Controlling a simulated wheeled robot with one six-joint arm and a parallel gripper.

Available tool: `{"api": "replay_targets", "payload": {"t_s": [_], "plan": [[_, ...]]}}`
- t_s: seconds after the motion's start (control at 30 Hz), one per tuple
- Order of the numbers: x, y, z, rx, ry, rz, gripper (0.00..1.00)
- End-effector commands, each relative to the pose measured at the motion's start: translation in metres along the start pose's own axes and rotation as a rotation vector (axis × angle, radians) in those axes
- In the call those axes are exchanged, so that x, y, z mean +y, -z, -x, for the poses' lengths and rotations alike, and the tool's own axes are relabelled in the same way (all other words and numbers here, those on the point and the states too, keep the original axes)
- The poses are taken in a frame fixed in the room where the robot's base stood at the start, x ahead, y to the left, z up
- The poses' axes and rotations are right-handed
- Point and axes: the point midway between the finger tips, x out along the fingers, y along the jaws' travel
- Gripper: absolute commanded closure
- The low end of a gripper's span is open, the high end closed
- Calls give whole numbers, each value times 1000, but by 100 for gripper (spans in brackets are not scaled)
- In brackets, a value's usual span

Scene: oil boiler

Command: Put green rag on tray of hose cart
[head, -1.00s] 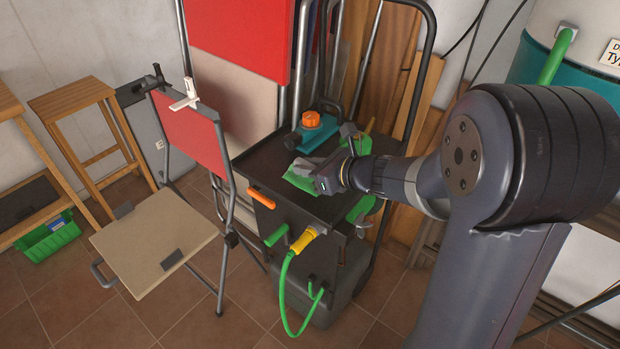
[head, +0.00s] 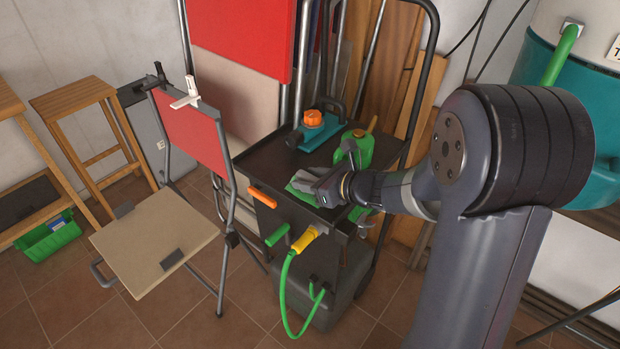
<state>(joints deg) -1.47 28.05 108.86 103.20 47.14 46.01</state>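The green rag (head: 298,196) shows as a small patch at the front of the black top tray (head: 268,161) of the hose cart, mostly hidden under my gripper. My gripper (head: 308,182) is low over the tray, with its grey fingers over the rag. They seem to touch it or be very close. The view does not show whether the fingers are open or shut, or whether they hold the rag.
A teal device with an orange knob (head: 313,118) stands at the tray's back. A green can (head: 356,150) stands right of it. An orange handle (head: 262,197) and yellow hose fitting (head: 303,240) are at the cart's front. A folding chair (head: 160,245) stands left.

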Motion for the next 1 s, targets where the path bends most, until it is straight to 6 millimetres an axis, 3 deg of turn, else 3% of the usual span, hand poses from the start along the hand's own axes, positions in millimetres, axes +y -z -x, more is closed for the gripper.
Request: {"api": "replay_targets", "payload": {"t_s": [0.37, 0.8, 1.0], "plan": [[0, -6, 2, 0, 0, 0, 59], [-1, -4, 91, -1, 5, 0, 59], [-1, -4, 114, -1, 3, 0, 59]]}}
